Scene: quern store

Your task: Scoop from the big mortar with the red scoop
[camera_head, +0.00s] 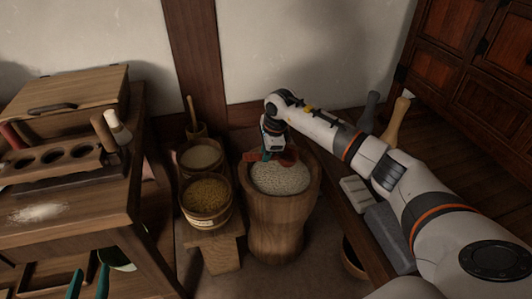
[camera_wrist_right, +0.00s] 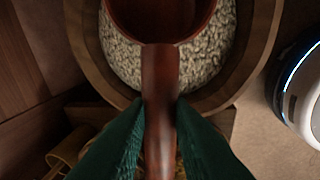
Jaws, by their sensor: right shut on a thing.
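The big wooden mortar (camera_head: 275,222) stands on the floor in the middle of the head view, filled with pale grain (camera_head: 283,181). The red scoop (camera_head: 288,158) is at the back of its mouth. My right gripper (camera_head: 266,154) is shut on its handle; the wrist view shows the green fingers (camera_wrist_right: 160,112) on both sides of the handle (camera_wrist_right: 161,75). The scoop's bowl (camera_wrist_right: 160,15) shows a dark, bare inside there, cut by the frame edge. Whether it touches the grain I cannot tell. My left gripper (camera_head: 90,276) is low at left, its green fingers apart and empty.
Left of the mortar, a tub of yellow grain (camera_head: 207,193) and a tub of pale stuff (camera_head: 201,156) stand on a low wooden stand (camera_head: 213,250). A wooden table (camera_head: 100,205) with white powder fills the left. A bench (camera_head: 352,225) lies right of the mortar.

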